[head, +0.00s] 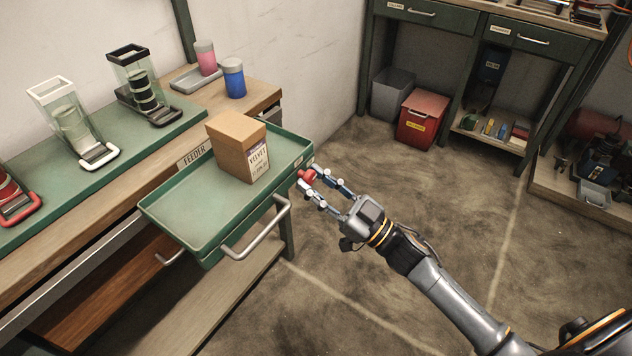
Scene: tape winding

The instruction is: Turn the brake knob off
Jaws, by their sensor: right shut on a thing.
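The red brake knob (306,176) is at the right end of the green feeder tray (185,212), near the tray's far right corner. My right gripper (309,179) reaches in from the lower right, and its fingers are closed around the knob. The fingers hide part of the knob, and I cannot tell its turn angle. My left gripper is not in view.
A cardboard box (236,145) stands on the tray. A metal handle (258,232) sticks out from the tray's front. A red bin (422,117) is across the open floor.

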